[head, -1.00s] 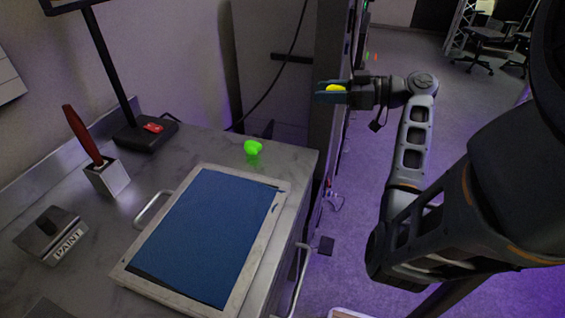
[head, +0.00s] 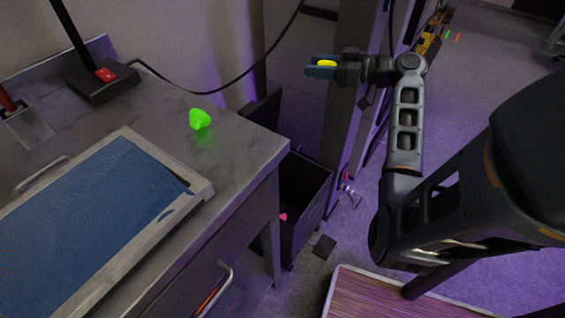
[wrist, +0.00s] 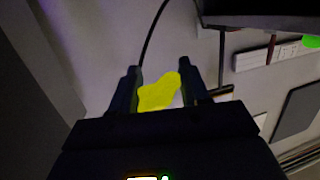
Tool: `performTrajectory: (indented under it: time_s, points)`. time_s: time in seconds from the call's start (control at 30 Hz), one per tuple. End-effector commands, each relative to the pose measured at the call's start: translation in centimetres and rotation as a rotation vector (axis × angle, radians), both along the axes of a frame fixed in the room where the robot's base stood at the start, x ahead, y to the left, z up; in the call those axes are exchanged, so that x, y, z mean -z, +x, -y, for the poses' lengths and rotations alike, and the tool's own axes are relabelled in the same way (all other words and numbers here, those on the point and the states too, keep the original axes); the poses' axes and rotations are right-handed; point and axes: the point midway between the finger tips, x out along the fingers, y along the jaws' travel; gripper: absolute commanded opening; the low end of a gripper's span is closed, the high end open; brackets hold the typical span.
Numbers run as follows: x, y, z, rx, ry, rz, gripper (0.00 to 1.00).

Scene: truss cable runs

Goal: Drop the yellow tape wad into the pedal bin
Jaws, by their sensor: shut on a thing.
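The counter hides part of the bin's left side.
A bright green lump (head: 200,119) lies on the counter (head: 245,140) near its corner. A blue-meshed screen frame (head: 200,188) lies there too. A grey truss post (head: 350,110) stands close behind the bin. A small pink thing (head: 283,216) shows inside the bin.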

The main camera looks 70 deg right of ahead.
Motion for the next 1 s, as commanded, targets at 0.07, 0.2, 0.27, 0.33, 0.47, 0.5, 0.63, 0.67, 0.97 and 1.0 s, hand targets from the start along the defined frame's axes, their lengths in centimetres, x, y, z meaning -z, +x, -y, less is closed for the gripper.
performTrajectory:
  time_s: [0.07, 0.2, 0.27, 0.33, 0.47, 0.5, 0.63, 0.67, 0.97, 1.0]
  points:
    - [4.7, 1.1, -0.2, 0.020, 0.004, 0.000, 0.17]
    - [10.2, 2.9, -0.6, 0.059, 0.003, -0.001, 0.17]
    - [12.5, 3.7, -0.8, 0.076, 0.004, -0.001, 0.17]
    - [15.3, 4.5, -1.1, 0.097, 0.004, -0.001, 0.17]
    - [20.5, 6.0, -1.7, 0.134, 0.003, -0.002, 0.17]
    - [22.0, 6.4, -1.9, 0.145, 0.002, -0.001, 0.17]
    - [26.3, 7.5, -2.6, 0.177, 0.002, -0.001, 0.17]
    - [27.0, 7.7, -2.8, 0.182, 0.002, -0.001, 0.17]
    - [30.8, 8.7, -3.5, 0.216, 0.000, 0.000, 0.17]
    - [31.0, 8.7, -3.5, 0.218, 0.000, 0.000, 0.17]
